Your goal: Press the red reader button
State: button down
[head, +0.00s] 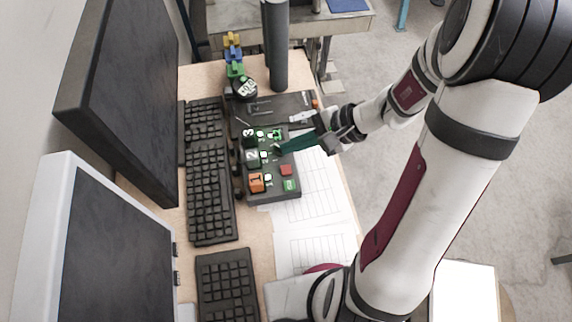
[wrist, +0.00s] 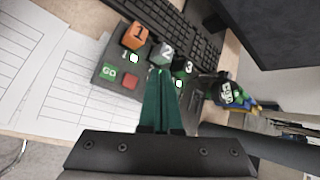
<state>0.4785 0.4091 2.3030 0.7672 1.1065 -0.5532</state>
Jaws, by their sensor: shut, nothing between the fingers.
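In the wrist view the red button (wrist: 131,82) lies left of my fingers, with the Go button (wrist: 109,72) further left. My gripper (head: 279,149) reaches in from the right with its green fingers closed together and empty. In the wrist view its fingertips (wrist: 161,72) are over the box near the block marked 2 (wrist: 162,53), apart from the red button. I cannot tell whether the tips touch the box.
An orange block marked 1 (head: 257,182) and a block marked 3 (head: 249,138) stand on the box. Keyboards (head: 210,190) and monitors (head: 120,100) are to the left. Printed sheets (head: 315,200) lie to the right. A dark post (head: 275,45) rises at the back.

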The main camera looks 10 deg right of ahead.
aim_at(291, 169)
notch_tip(291, 169, down, 6)
jog(key=shift+f, duration=0.25)
dwell(2.0)
jog(key=shift+f, duration=0.4)
jog(key=shift+f, duration=0.4)
dwell(0.4)
jog(key=shift+r, duration=0.8)
jog(key=shift+r, duration=2.55)
